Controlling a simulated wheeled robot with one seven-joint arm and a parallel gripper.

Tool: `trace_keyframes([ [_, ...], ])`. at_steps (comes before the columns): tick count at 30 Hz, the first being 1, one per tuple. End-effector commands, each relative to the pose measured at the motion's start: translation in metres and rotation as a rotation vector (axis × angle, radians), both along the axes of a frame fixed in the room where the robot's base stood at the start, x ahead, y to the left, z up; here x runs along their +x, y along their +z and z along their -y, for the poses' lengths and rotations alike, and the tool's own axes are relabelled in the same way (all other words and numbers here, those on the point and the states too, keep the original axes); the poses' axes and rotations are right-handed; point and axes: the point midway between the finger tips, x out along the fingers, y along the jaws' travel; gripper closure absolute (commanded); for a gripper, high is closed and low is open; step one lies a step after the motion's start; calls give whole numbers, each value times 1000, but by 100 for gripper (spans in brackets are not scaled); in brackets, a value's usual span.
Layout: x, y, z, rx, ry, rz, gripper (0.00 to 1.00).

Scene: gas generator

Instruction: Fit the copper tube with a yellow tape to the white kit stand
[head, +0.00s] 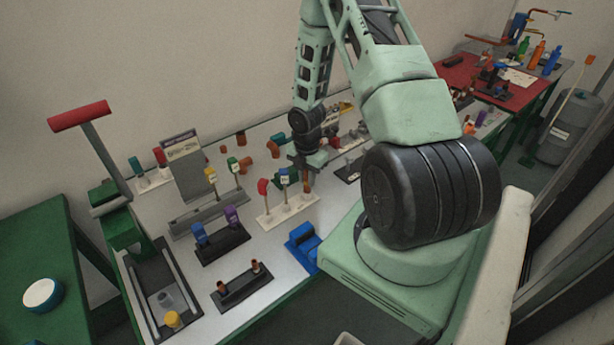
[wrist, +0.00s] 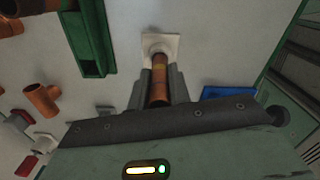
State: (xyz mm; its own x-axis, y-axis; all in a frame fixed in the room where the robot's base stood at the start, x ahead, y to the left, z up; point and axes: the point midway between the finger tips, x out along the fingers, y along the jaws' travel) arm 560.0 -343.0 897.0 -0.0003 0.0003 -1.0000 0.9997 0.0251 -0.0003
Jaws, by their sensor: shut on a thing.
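My gripper (wrist: 160,82) is shut on a copper tube (wrist: 159,92), with a grey finger on each side of it. A yellowish band shows on the tube in the wrist view. The far end of the tube overlaps a white block (wrist: 172,44), which looks like part of the white kit stand. In the head view, my gripper (head: 306,170) points down over the right end of the white kit stand (head: 290,213), and the tube (head: 306,186) shows small below it. Red and blue-topped pieces stand on the stand. I cannot tell whether the tube is seated or just above it.
A black stand with two copper pieces (head: 240,291) and a black stand with blue and purple pieces (head: 224,247) are to the left. A blue object (head: 302,248) lies near the front edge. Loose copper fittings (head: 272,149) lie behind. A green channel (wrist: 90,45) is close by.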

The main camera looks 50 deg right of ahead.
Motion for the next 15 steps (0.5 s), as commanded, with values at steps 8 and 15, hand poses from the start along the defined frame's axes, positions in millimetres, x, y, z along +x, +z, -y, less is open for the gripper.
trace_keyframes([
  [8,0,-8,0,0,0,0,97],
  [15,0,-13,0,0,0,1,97],
])
